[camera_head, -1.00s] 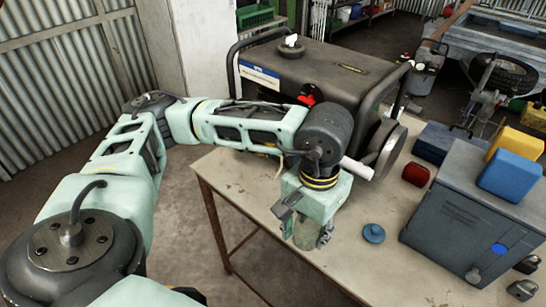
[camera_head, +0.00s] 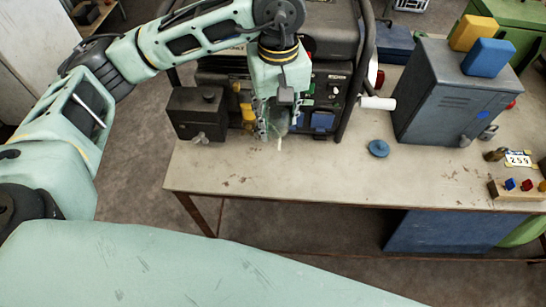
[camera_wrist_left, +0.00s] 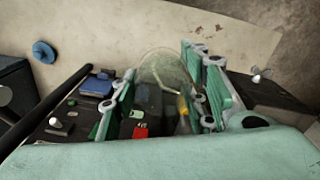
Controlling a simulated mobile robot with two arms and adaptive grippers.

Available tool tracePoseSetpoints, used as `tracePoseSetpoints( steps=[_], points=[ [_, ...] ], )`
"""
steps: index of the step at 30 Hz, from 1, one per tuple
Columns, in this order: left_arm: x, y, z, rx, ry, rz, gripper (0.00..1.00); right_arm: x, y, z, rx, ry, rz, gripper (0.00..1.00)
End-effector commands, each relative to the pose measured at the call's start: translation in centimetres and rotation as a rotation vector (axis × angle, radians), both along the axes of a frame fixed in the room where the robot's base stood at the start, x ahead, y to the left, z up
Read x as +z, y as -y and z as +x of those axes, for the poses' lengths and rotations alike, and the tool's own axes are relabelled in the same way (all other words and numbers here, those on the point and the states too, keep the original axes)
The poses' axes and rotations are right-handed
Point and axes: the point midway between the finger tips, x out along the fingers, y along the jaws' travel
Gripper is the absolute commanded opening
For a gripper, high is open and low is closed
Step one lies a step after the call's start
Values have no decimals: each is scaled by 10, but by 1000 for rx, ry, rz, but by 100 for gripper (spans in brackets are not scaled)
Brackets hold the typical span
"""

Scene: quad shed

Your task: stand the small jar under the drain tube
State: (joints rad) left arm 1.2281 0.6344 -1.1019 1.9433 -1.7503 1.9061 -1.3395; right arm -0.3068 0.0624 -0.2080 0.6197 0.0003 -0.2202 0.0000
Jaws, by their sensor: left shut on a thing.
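My left gripper (camera_head: 277,127) is in front of the generator (camera_head: 335,75), above the bench top. It is shut on the small clear jar (camera_wrist_left: 162,68), which shows between the fingers in the left wrist view. In the head view the fingers hide most of the jar. A short pale tip (camera_head: 280,143) shows just below the fingers; it may be the drain tube, but I cannot tell whether it is inside, behind or in front of the jar. I cannot tell whether the jar touches the bench. My right gripper is not in view.
The bench (camera_head: 290,178) is clear in front of the generator. A blue round lid (camera_head: 378,148) lies to the right, near a grey cabinet (camera_head: 440,95). A black box (camera_head: 197,113) stands left of the gripper. A white cylinder (camera_head: 378,102) sticks out at the generator's right.

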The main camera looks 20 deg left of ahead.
Motion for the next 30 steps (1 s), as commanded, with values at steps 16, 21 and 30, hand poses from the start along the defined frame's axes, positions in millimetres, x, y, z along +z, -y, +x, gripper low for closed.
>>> tracePoseSetpoints(
  steps=[16,21,30],
  points=[
    [-103,7,5,84,-14,1,13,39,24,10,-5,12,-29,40],
    [-129,8,6,83,-9,0,13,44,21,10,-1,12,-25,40],
    [-158,8,6,83,-11,-1,13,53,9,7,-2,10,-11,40]
  ],
)
